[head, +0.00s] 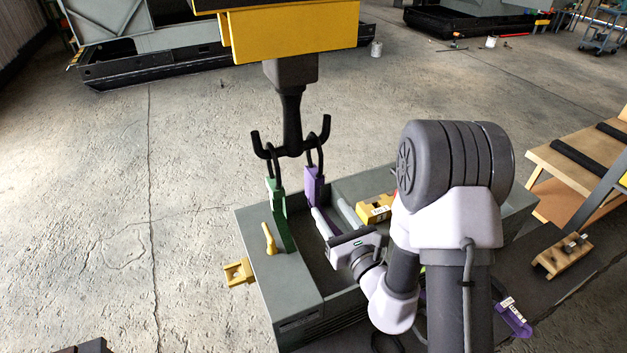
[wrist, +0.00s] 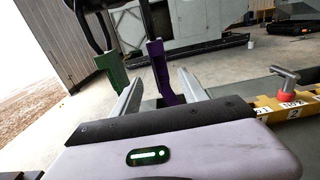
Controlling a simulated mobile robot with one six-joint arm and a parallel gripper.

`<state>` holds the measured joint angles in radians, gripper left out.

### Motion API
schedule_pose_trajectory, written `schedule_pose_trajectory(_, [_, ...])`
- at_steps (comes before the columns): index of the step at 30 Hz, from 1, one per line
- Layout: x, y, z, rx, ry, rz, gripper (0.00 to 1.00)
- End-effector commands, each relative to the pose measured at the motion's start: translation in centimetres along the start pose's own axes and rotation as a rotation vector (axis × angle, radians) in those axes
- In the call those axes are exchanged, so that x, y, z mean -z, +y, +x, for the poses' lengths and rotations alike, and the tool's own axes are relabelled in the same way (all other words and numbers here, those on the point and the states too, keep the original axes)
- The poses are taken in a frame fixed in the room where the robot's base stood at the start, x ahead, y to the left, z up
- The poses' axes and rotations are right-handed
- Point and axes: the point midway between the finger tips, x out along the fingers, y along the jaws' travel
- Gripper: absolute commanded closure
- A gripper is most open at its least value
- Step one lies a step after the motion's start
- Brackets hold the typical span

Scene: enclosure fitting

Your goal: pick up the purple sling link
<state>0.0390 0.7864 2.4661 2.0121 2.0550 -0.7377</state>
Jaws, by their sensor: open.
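The purple sling link (head: 313,184) hangs from the right horn of a black double hook (head: 290,135) by a dark loop. It hangs roughly upright, its lower part going down by the grey enclosure's opening. My gripper (head: 334,210) is open and comes at the link from the lower right. In the wrist view the purple sling link (wrist: 160,72) shows between the two open fingers (wrist: 160,76), and its lower end is partly hidden behind the gripper body. Whether a finger touches it I cannot tell. A green link (head: 277,210) hangs from the left horn.
The grey enclosure (head: 270,295) stands below the hook, with a yellow handle (head: 268,238) on its left top. A yellow labelled block (head: 375,208) is right of the fingers. A yellow bracket (head: 238,272) sticks out left. Another purple part (head: 513,318) is at lower right.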

Motion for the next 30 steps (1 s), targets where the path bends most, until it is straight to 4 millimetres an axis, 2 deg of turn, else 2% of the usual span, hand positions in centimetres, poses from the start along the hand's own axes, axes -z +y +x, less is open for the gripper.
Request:
schedule_pose_trajectory(1, [-0.8, 0.1, 1.3, -0.003, -0.003, -0.002, 0.49])
schedule_pose_trajectory(3, [-0.8, 0.0, 2.8, -0.001, -0.003, -0.003, 0.49])
schedule_pose_trajectory(8, [-0.8, 0.0, 4.8, 0.000, -0.002, -0.002, 0.49])
schedule_pose_trajectory(15, [-1.2, 0.1, 9.2, -0.001, -0.002, -0.001, 0.49])
schedule_pose_trajectory(23, [-1.2, 0.1, 9.7, 0.000, -0.001, -0.001, 0.49])
schedule_pose_trajectory(30, [-1.2, 0.1, 9.7, 0.000, -0.001, -0.001, 0.96])
